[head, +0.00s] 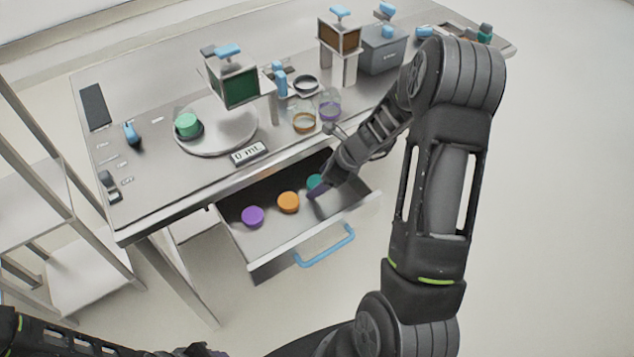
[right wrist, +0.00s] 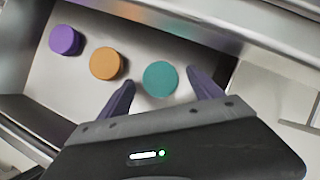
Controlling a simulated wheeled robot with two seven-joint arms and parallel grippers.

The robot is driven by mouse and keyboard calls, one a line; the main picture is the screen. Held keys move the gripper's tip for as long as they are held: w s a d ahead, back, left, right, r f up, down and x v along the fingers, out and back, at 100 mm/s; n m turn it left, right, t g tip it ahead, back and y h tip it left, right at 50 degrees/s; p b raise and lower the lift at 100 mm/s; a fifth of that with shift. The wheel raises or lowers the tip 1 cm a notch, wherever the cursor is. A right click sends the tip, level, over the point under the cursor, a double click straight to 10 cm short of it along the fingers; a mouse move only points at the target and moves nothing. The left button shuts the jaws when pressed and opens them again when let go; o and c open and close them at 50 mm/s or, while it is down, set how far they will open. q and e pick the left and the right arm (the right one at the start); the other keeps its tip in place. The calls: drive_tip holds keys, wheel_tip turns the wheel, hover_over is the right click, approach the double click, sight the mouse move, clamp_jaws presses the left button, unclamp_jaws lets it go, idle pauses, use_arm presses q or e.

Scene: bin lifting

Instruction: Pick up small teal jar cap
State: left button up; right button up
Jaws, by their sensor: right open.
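The small teal jar cap (head: 314,181) lies in the open drawer (head: 262,256), at the right end of a row of caps. In the head view my right gripper (head: 318,192) is over it and hides part of it. In the right wrist view the teal cap (right wrist: 160,79) shows whole, between and just beyond the open fingertips of my right gripper (right wrist: 160,84). The fingers hold nothing. My left arm shows only at the bottom left of the head view, and I cannot make out its jaws.
An orange cap (head: 288,202) and a purple cap (head: 252,216) lie left of the teal one in the drawer. The drawer has a blue handle (head: 326,247). The table (head: 160,190) above carries a round plate (head: 240,139) with a green-capped jar and several glass jars.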

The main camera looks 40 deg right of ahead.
clamp_jaws()
idle(0.7)
